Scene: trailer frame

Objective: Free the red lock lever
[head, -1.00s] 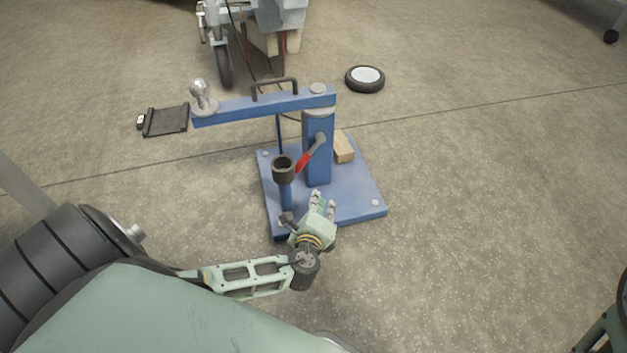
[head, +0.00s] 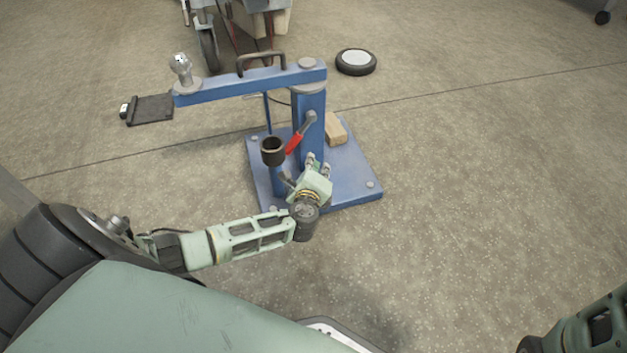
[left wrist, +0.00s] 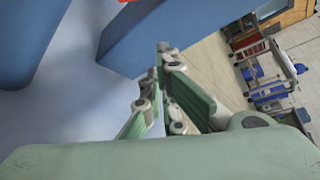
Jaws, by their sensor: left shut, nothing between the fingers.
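The red lock lever (head: 294,143) slants down to the left from a grey pivot (head: 310,117) on the blue post (head: 307,100) of the trailer frame. A small red piece, likely the lever, shows at the top edge of the left wrist view (left wrist: 127,1). My left gripper (head: 318,163) is just below the lever, in front of the post, apart from the lever as far as I can tell. Its fingers are shut and empty; they also show in the left wrist view (left wrist: 160,75). Part of my right arm shows at the lower right, but its gripper is out of view.
A dark cup (head: 272,151) on a short blue tube stands left of the lever. A blue beam (head: 250,82) with a ball hitch (head: 182,68) extends left from the post top. A wooden block (head: 335,130) lies on the baseplate (head: 345,180). Floor to the right is clear.

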